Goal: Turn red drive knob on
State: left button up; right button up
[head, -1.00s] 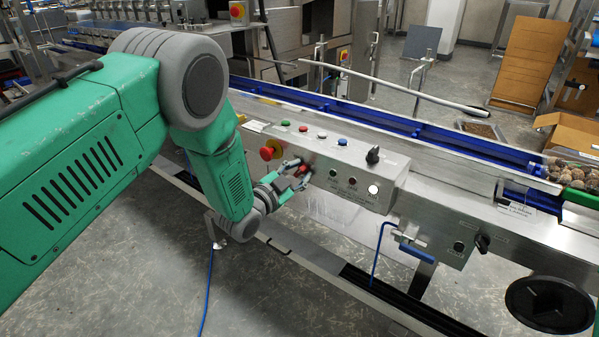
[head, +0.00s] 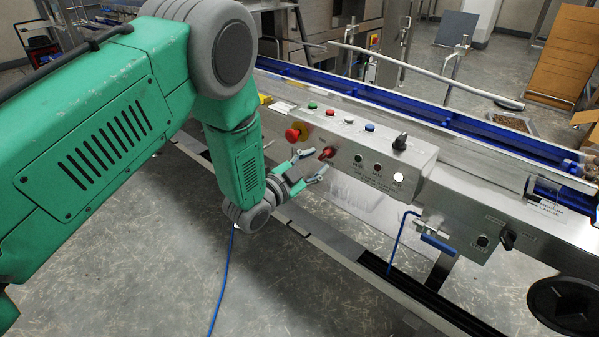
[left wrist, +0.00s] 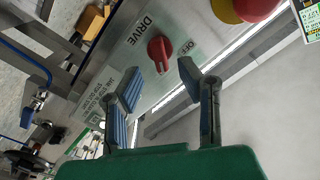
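The red drive knob (head: 327,153) sits on the front face of the steel control box (head: 425,160). In the left wrist view the red knob (left wrist: 160,52) shows beside the labels DRIVE and OFF, with its pointed end toward the lower side of the picture. My left gripper (head: 309,167) is open in front of the panel, close to the knob. In the left wrist view the two blue-padded fingers (left wrist: 160,90) are spread apart, with the knob beyond the gap between their tips. They look clear of it. My right gripper is not in view.
A red emergency button (head: 292,135) on a yellow base is left of the knob. Green, red, white and blue buttons line the box top, with a black knob (head: 400,141) at right. A blue conveyor edge (head: 440,113) runs behind. Open floor lies in front.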

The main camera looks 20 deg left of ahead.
pick_arm(q)
jog(key=v, duration=0.7)
jog(key=shift+s+a, duration=0.15)
jog(key=shift+s, duration=0.15)
jog(key=s+a+f+n+g+y+p, duration=0.3)
jog(key=s+f+g, duration=0.35)
jog(key=s, duration=0.55)
jog(key=s+a+f+n+g+y+p, duration=0.1)
jog(key=s+f+n+g+y+p, duration=0.3)
jog(key=s+f, duration=0.6)
jog(key=s+r+n+g, duration=0.2)
jog(key=s+g, duration=0.4)
jog(key=s, duration=0.8)
jog(key=shift+a+n+h, duration=0.4)
jog(key=shift+a+n, duration=0.05)
jog(key=shift+n, duration=0.35)
